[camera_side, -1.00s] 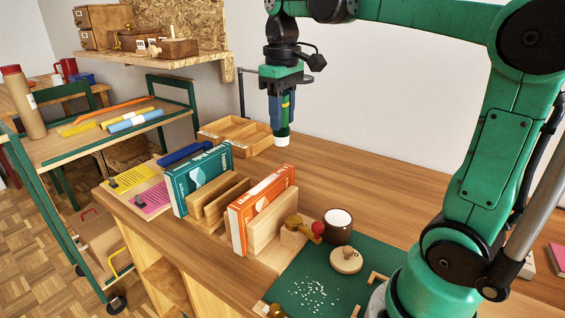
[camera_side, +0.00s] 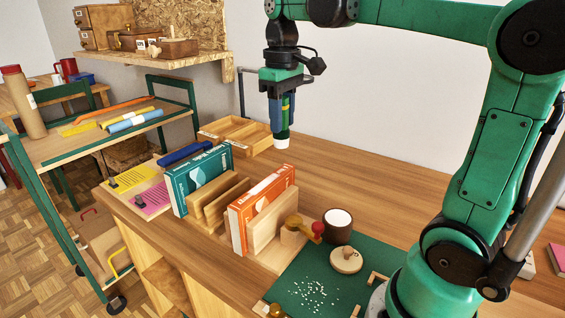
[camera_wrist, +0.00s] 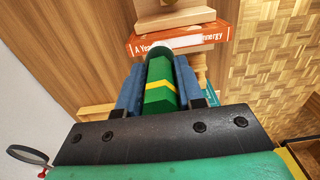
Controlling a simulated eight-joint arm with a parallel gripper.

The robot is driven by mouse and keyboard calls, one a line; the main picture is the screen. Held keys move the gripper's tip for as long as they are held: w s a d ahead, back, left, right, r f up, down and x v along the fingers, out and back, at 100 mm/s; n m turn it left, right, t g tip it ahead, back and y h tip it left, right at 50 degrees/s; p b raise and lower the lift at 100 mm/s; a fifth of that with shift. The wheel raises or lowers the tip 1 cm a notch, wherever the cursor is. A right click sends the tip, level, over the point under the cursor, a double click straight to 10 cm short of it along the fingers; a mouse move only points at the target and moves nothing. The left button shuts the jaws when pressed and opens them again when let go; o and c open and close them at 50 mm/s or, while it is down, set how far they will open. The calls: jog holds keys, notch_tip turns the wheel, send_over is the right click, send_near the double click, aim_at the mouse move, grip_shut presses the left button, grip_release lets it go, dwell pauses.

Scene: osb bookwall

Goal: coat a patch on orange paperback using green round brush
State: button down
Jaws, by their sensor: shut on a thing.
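The orange paperback (camera_side: 264,205) stands upright on the bench, held between wooden blocks. In the wrist view its spine (camera_wrist: 192,40) lies beyond the brush tip. My gripper (camera_side: 281,112) is shut on the green round brush (camera_wrist: 161,90), which has a yellow band. The brush points down, its white tip (camera_side: 282,141) well above the bench, behind the books and apart from the paperback. A dark round pot (camera_side: 338,236) with white contents stands open right of the paperback.
A teal book (camera_side: 201,175) stands left of wooden slats (camera_side: 218,205). A wooden tray (camera_side: 222,136) lies behind. A round lid (camera_side: 346,260) and white bits (camera_side: 309,291) lie on the green mat (camera_side: 380,262). The bench's back right is clear.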

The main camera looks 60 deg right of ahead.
aim_at(283, 146)
jog(key=shift+f, duration=3.5)
jog(key=shift+w, duration=1.05)
jog(key=shift+w+f, duration=0.2)
jog(key=shift+w, duration=0.55)
jog(key=shift+w+r, duration=0.1)
jog(key=shift+s, duration=1.95)
jog(key=shift+r, duration=3.9)
